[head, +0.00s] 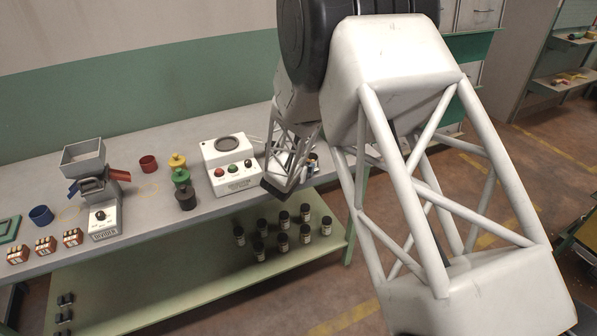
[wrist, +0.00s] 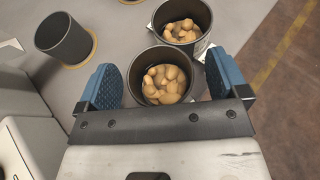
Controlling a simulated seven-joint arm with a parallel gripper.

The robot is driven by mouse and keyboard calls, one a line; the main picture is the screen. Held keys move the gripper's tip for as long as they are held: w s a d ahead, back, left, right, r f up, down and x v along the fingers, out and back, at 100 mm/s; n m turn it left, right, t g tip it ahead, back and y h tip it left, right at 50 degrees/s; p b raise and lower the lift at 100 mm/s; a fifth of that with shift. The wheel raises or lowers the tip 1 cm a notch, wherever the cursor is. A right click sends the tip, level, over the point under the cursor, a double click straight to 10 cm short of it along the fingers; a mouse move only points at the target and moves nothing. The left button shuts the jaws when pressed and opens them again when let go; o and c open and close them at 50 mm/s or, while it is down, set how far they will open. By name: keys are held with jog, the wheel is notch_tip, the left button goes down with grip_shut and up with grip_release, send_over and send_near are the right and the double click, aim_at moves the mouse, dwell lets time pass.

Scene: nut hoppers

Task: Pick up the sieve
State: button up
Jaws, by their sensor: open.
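No thing in view is plainly a sieve, and I cannot tell which one it is. In the wrist view my gripper (wrist: 161,72) is open, with its blue pads on either side of a dark round cup (wrist: 133,72) holding tan nuts. I cannot tell whether the pads touch it. A second dark cup of nuts (wrist: 204,43) stands just beyond, close to the first. An empty dark cup (wrist: 64,42) stands on an orange ring to the upper left. In the head view my arm hides most of this area.
A white box with buttons and a round plate (head: 230,166) stands left of my arm. The table edge lies close on the right.

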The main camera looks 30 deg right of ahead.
jog(key=c, duration=1)
jog(key=shift+r, duration=0.75)
notch_tip(320, 180, up, 2)
jog(key=shift+r, duration=0.15)
jog(key=s+a, duration=0.1)
jog(key=s, duration=0.4)
jog(key=s+a, duration=0.1)
jog(key=s, duration=0.4)
jog(key=s+a+r, duration=0.1)
jog(key=s+a, duration=0.1)
jog(key=s, duration=0.3)
jog(key=shift+s+a+r, duration=0.1)
jog(key=shift+s, duration=0.1)
